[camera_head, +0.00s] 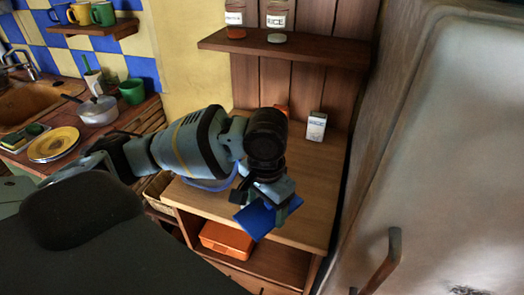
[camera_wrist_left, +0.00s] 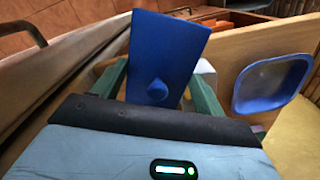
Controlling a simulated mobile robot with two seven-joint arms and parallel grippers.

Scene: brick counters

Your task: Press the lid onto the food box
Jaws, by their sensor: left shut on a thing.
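My left gripper (camera_head: 264,192) is shut on a blue rectangular lid (camera_head: 256,218). It holds the lid tilted, apparently above the wooden counter. In the left wrist view the lid (camera_wrist_left: 167,50) stands up between the greenish fingers, its round knob showing near the gripper. The blue food box (camera_head: 209,184) is on the counter, mostly hidden behind my left arm in the head view. The left wrist view shows the box (camera_wrist_left: 272,83) open, to the right of the lid and apart from it. My right gripper is not in view.
A white carton (camera_head: 316,126) stands at the back of the counter (camera_head: 305,170), with an orange thing (camera_head: 282,111) partly hidden beside it. An orange bin (camera_head: 227,239) is on the shelf below. A large pale appliance (camera_head: 445,150) bounds the right side. The counter's right part is clear.

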